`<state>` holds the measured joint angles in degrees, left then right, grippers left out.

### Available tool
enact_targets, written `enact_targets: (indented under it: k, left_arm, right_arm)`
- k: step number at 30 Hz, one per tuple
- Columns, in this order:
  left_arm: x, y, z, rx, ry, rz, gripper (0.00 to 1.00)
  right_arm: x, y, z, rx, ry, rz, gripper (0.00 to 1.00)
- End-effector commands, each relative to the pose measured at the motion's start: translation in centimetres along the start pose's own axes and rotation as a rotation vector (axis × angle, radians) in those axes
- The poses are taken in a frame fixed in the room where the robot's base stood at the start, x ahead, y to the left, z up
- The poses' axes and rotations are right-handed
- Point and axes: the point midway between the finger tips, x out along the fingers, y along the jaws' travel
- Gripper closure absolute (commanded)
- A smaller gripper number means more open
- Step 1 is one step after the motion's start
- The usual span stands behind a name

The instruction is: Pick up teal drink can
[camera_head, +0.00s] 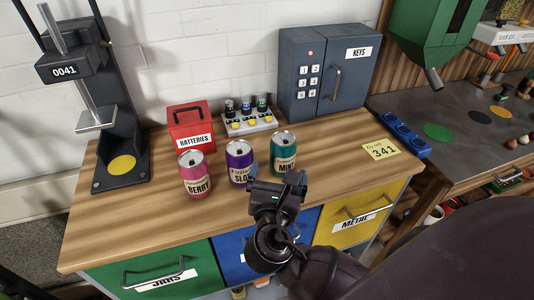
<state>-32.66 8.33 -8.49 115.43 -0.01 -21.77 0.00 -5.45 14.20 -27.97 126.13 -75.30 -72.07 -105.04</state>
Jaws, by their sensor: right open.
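The teal drink can (283,148), labelled "MINT", stands upright on the wooden bench top (120,222), at the right end of a row of three cans. My right gripper (277,180) is open just in front of the teal can and overlaps its lower part in the picture. I cannot tell whether it touches the can. The purple can (238,160) stands close on the left of the gripper, partly covered by a finger. The pink "BERRY" can (195,175) stands further left. My left gripper is not in view.
A red batteries box (190,125), a tray of small bottles (250,122) and a grey key safe (322,75) stand behind the cans. A tall grey press (85,80) is at left. A yellow note (381,149) lies at right. The bench's front left is clear.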

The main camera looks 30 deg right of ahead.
Motion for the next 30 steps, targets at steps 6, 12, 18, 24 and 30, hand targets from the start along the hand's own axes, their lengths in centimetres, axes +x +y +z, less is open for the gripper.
enact_targets:
  k: [6, 12, 18, 24, 30]
  left_arm:
    - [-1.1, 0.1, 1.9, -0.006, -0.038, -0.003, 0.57]
    - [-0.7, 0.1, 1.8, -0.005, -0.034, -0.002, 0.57]
    - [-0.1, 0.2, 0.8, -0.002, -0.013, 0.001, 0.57]
    - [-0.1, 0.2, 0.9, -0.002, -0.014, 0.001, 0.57]
    - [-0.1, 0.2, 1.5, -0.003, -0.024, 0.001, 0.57]
  right_arm:
    - [0.4, -0.2, -0.1, -0.109, 0.005, -0.014, 0.03]
    - [3.1, -0.2, -0.1, -0.112, 0.004, -0.014, 0.03]
    - [5.2, -0.2, -0.1, -0.111, 0.006, -0.012, 0.03]
    - [6.4, -0.1, -0.1, -0.11, 0.005, -0.012, 0.03]
    - [9.1, 0.4, 0.0, -0.111, 0.006, -0.013, 0.03]
